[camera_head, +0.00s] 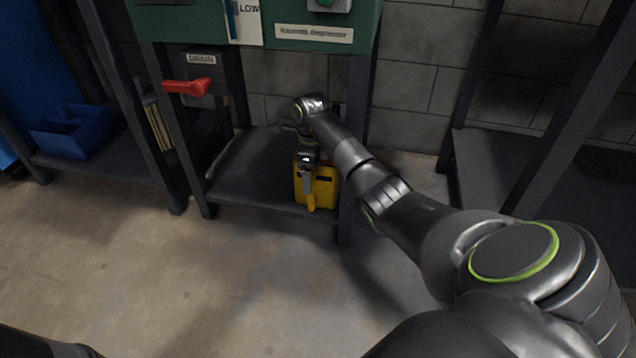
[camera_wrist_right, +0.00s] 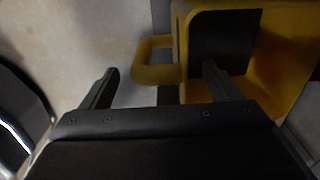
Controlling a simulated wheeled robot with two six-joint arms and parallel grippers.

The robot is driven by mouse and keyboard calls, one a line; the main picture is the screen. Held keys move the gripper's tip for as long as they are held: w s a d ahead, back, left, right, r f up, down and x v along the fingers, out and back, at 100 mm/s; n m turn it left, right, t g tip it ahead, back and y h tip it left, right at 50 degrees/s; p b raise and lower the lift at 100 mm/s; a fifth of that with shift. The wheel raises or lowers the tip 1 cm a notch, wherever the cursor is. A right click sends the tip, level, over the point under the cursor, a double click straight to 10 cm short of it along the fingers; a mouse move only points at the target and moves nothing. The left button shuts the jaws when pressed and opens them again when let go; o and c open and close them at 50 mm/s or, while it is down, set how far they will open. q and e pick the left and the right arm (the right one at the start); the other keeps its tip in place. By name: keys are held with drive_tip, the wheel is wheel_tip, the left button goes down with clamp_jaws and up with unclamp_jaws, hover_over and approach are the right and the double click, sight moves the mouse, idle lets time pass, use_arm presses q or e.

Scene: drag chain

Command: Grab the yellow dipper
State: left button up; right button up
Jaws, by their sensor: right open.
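The yellow dipper (camera_head: 327,193) stands on the low shelf under the green machine, near its right front leg. In the right wrist view it shows as a yellow open box (camera_wrist_right: 284,72) with a dark inside and a yellow loop handle (camera_wrist_right: 157,74) on its left. My right gripper (camera_head: 309,187) points down in front of the dipper. In the right wrist view its open fingers (camera_wrist_right: 160,85) lie on either side of the handle in the picture; I cannot tell how far they are from it. My left gripper is not in view.
The dark shelf (camera_head: 243,180) is bare left of the dipper. The machine's front right leg (camera_head: 347,215) stands close to my right arm. A red lever (camera_head: 187,87) sticks out at upper left. A blue bin (camera_head: 75,130) lies further left. The concrete floor in front is clear.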

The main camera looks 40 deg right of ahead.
drive_tip(key=shift+f, duration=0.8)
clamp_jaws()
drive_tip(key=shift+r, duration=0.15)
